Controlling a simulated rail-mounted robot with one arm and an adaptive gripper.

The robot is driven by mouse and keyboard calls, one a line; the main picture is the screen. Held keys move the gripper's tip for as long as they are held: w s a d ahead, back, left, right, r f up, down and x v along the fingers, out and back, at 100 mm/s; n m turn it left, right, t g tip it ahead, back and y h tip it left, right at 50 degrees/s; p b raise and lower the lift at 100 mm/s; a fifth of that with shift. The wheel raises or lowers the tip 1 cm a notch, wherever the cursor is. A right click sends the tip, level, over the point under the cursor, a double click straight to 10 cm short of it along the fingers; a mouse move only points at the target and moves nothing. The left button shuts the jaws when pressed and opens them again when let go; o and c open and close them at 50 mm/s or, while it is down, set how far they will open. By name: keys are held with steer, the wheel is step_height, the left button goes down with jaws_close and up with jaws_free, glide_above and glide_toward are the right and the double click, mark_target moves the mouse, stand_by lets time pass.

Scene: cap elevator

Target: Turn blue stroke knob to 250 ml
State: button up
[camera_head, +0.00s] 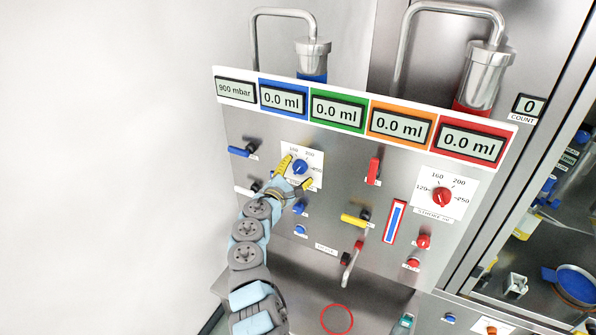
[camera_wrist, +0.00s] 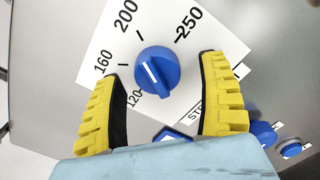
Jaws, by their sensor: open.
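The blue stroke knob (camera_wrist: 157,72) sits on a white dial plate (camera_wrist: 215,75) marked 120, 160, 200 and 250. In the head view the knob (camera_head: 300,167) is on the left part of the steel panel. My gripper (camera_head: 297,175) is open, with its yellow fingers on either side of the knob. In the wrist view gaps show between the knob and both fingers. Their depth relative to the knob is hard to tell.
The blue display (camera_head: 283,100) reads 0.0 ml. A blue-handled valve (camera_head: 240,152) is at left. Blue buttons (camera_head: 299,208) lie just below my gripper. A red knob (camera_head: 442,196) with its own dial and a yellow handle (camera_head: 354,220) are to the right.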

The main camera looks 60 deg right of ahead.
steer(key=shift+w+d+r, duration=0.1)
steer(key=shift+d, duration=0.35)
steer(key=c, duration=1.2)
